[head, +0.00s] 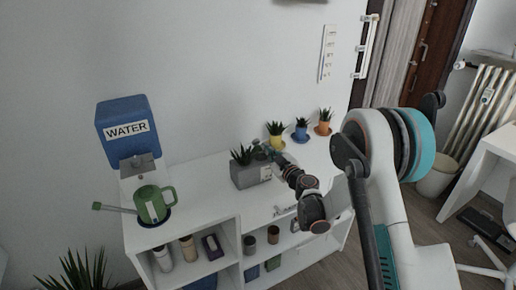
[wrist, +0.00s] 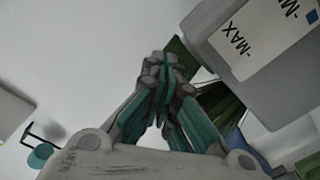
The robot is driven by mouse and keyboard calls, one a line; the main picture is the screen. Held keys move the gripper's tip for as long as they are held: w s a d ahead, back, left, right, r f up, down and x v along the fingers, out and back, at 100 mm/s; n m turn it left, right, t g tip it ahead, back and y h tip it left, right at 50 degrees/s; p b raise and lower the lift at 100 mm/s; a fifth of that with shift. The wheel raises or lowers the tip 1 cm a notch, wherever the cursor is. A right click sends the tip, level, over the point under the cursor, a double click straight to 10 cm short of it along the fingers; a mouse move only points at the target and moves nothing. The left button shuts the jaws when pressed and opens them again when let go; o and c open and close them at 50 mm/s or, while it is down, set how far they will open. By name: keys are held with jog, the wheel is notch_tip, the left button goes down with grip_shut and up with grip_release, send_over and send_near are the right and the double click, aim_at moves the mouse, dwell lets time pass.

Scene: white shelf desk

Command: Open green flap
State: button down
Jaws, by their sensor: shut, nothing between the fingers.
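No flap can be made out for certain. My gripper (head: 263,152) is above the desk top, beside the grey planter (head: 250,175), well above those panels. In the wrist view my gripper (wrist: 160,62) has its teal fingers together and empty. Dark green leaf-like strips (wrist: 218,104) lie just right of the fingers, next to the planter marked MAX (wrist: 262,62).
A green watering can (head: 152,205) stands at the left under a blue WATER dispenser (head: 128,128). Several small potted plants line the back right, including a yellow pot (head: 277,142). The white desk top (head: 205,180) is bare between can and planter.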

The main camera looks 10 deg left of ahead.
jog(key=shift+x, duration=1.5)
jog(key=b+v, duration=0.1)
jog(key=v, duration=0.7)
dwell(0.4)
